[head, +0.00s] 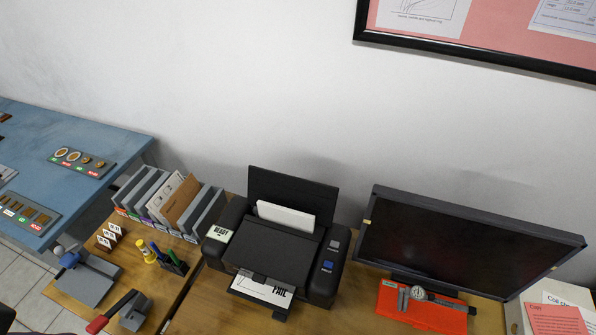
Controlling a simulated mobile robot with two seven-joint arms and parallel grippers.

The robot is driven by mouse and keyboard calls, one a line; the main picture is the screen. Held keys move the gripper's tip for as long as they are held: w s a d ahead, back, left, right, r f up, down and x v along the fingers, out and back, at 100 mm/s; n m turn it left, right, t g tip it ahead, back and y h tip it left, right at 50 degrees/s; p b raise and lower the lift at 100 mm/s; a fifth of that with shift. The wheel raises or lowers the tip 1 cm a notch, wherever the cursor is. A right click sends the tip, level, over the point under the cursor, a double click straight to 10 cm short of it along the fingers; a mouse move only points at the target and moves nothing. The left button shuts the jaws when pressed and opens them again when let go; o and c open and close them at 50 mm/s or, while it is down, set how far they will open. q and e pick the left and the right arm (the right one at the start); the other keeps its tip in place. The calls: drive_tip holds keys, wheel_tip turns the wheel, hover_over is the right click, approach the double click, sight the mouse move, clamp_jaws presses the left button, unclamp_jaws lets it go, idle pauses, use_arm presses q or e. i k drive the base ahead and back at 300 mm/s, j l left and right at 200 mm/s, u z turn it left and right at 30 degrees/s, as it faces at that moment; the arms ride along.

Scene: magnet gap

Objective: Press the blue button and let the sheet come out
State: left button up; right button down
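A black printer (282,244) stands on the wooden desk, in the middle of the head view. The blue button (327,266) is on the right part of its top, in front of a grey button (334,245). A stack of white paper (285,217) stands in the rear feed. A printed sheet (265,289) with the word "FAIL" lies at the front output tray, its far part hidden under the printer body. Neither of my grippers shows.
File holders (170,200) and a pen holder (174,263) are left. A red-handled tool (120,312) lies at lower left. A blue table (75,135) is far left.

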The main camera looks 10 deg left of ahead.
sight(329, 264)
drive_tip(key=k+l+u, duration=0.4)
drive_tip(key=k, duration=0.4)
drive_tip(key=k+l+u, duration=0.2)
drive_tip(key=k, duration=0.2)
drive_tip(key=i+l, duration=0.15)
drive_tip(key=l, duration=0.15)
drive_tip(key=i+l, duration=0.2)
drive_tip(key=j+z, duration=0.25)
drive_tip(key=j, duration=0.25)
drive_tip(key=j+z, duration=0.3)
drive_tip(key=j, duration=0.15)
drive_tip(key=l+u, duration=0.25)
drive_tip(key=l, duration=0.3)
drive_tip(key=l+u, duration=0.3)
drive_tip(key=l, duration=0.2)
drive_tip(key=k, duration=0.05)
